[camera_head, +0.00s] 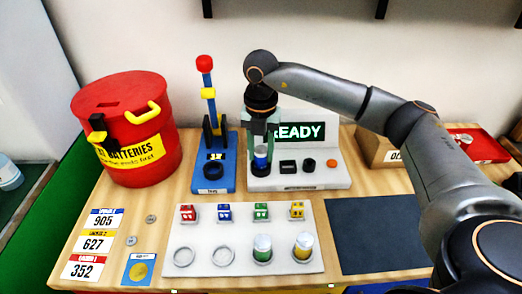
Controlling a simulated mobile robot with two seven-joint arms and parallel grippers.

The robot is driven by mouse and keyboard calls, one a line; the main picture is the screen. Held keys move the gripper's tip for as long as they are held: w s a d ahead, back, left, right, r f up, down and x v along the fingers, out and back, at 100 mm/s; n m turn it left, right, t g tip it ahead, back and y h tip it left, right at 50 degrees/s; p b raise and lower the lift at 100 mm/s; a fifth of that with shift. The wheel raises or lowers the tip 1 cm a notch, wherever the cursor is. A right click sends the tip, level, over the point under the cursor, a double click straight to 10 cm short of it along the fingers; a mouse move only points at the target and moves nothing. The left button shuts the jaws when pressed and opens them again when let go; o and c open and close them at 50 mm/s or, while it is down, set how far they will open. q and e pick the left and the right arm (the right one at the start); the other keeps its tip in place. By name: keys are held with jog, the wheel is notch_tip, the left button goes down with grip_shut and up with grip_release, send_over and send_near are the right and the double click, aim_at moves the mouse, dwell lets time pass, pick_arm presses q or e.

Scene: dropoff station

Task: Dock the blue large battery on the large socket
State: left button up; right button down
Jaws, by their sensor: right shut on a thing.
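My right gripper (261,146) points down over the white station (318,181) with the green READY display (299,132). Its fingers are shut on the blue battery (261,159), which looks upright. The battery is over a dark round socket (260,170) at the station's left end. The battery and fingers partly hide this socket, and I cannot tell whether the battery is fully seated. My left gripper is not in view.
A blue stand (228,181) with a red-topped lever (205,65) is close left of the gripper. A red bin (130,92) stands further left. In front, a white tray (203,275) holds a green battery (262,249) and a yellow battery (302,247). A dark mat (378,236) lies clear.

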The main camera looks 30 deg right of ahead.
aim_at(261, 149)
dwell(0.3)
jog(key=shift+f+b, duration=0.35)
jog(key=shift+f, duration=0.25)
dwell(0.4)
jog(key=c, duration=0.8)
grip_release()
jog(key=shift+o, duration=0.2)
notch_tip(261, 149, up, 9)
jog(key=p, duration=0.6)
jog(key=shift+f+p, duration=0.2)
jog(key=shift+p, duration=0.1)
jog(key=shift+r, duration=1.25)
